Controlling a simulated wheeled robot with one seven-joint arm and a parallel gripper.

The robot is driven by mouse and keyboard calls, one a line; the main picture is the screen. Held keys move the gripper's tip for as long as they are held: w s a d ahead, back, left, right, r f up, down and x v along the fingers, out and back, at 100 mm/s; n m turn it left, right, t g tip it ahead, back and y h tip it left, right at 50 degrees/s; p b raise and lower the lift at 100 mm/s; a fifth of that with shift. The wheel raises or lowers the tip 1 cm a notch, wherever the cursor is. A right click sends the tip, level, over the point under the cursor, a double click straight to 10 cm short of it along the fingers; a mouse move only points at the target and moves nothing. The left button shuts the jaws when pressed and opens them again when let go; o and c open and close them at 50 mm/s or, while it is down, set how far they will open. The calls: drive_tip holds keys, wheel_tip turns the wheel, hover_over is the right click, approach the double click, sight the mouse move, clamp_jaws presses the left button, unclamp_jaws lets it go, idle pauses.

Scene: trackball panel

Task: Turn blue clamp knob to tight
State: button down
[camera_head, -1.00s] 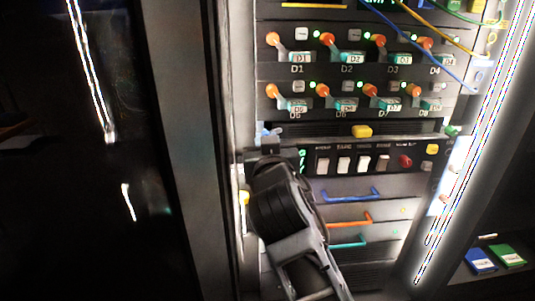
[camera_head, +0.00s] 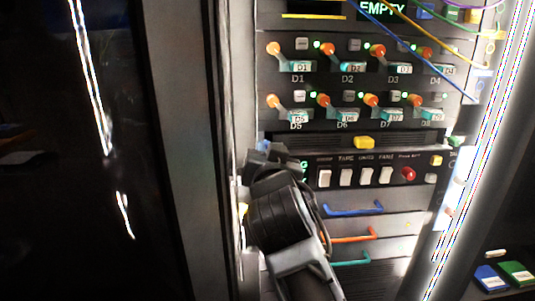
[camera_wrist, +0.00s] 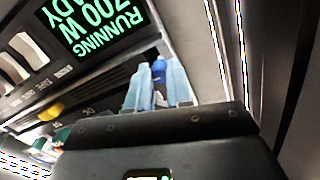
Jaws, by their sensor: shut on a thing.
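The blue clamp knob (camera_wrist: 159,68) shows in the wrist view as a small blue piece between the pale blue fingertips of my gripper (camera_wrist: 158,80). My gripper is shut on it. The fingers hide most of the knob, and its pointer or any tight mark cannot be made out. In the head view my gripper (camera_head: 268,155) reaches the left edge of the rack, beside the switch row, and its dark wrist covers the knob's place.
A display (camera_wrist: 95,25) reads RUNNING beside the fingers. The rack has white rocker switches (camera_head: 346,177), a red button (camera_head: 408,174), a yellow block (camera_head: 364,143) and orange-tipped levers (camera_head: 274,48). Coloured handles (camera_head: 352,209) lie right of my wrist. Cables (camera_head: 415,55) hang at upper right.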

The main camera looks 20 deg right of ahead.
drive_tip(key=shift+f, duration=0.15)
drive_tip(key=c, duration=1)
unclamp_jaws()
drive_tip(key=p+v, duration=0.1)
drive_tip(key=v, duration=0.6)
drive_tip(key=shift+s+a, duration=0.1)
drive_tip(key=shift+s, duration=0.25)
